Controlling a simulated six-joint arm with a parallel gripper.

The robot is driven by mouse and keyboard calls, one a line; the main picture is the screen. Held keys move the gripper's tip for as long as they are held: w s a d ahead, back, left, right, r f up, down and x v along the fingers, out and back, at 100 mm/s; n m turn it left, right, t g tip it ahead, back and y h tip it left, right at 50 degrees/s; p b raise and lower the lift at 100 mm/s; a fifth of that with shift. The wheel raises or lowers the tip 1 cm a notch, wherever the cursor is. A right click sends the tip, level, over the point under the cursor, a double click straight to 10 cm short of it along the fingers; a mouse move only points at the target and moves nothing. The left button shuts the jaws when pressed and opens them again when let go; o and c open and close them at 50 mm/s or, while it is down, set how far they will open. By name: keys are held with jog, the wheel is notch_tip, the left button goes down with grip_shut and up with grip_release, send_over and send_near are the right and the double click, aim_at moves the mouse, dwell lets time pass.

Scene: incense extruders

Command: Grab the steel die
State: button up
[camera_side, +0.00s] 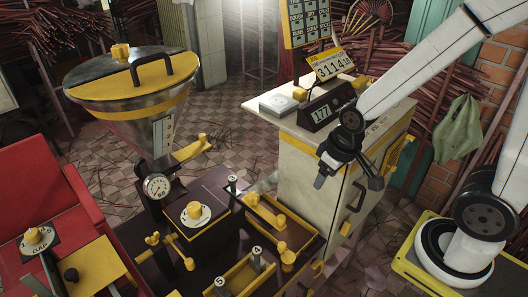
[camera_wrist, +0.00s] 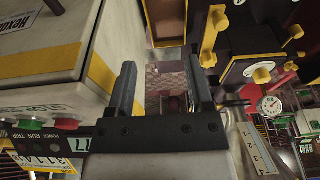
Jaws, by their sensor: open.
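Small grey cylinders that look like dies stand by the yellow-edged trays at bottom centre in the side view. One cylinder (camera_side: 256,254) bears a 4, another (camera_side: 220,286) has a marked top, and a plain-sided one (camera_side: 232,185) stands further back. I cannot tell which is the steel die. My gripper (camera_side: 348,180) is open and empty in front of the pale cabinet, above and to the right of the trays. In the wrist view, its two dark fingers (camera_wrist: 160,68) stand apart with only floor visible between them. No die is clear in that view.
The pale cabinet (camera_side: 300,170) stands close behind my gripper, with a counter box (camera_side: 325,107) on top. A steel hopper (camera_side: 135,100) with a gauge (camera_side: 157,186) rises at left. Yellow knobs and handles crowd the trays (camera_side: 240,275). A red seat (camera_side: 40,180) is at far left.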

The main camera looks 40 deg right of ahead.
jog(key=shift+o, duration=0.9)
jog(key=m+t+h, duration=0.1)
jog(key=m+t, duration=0.1)
jog(key=t, duration=0.6)
send_near(234, 180)
jog(key=x, duration=0.4)
jog(key=shift+f, duration=0.2)
jog(key=shift+w+a+f+t+h, duration=0.2)
jog(key=shift+w+f+t+h, duration=0.15)
jog(key=shift+t+h, duration=0.35)
jog(key=shift+f, duration=0.1)
jog(key=shift+x, duration=1.25)
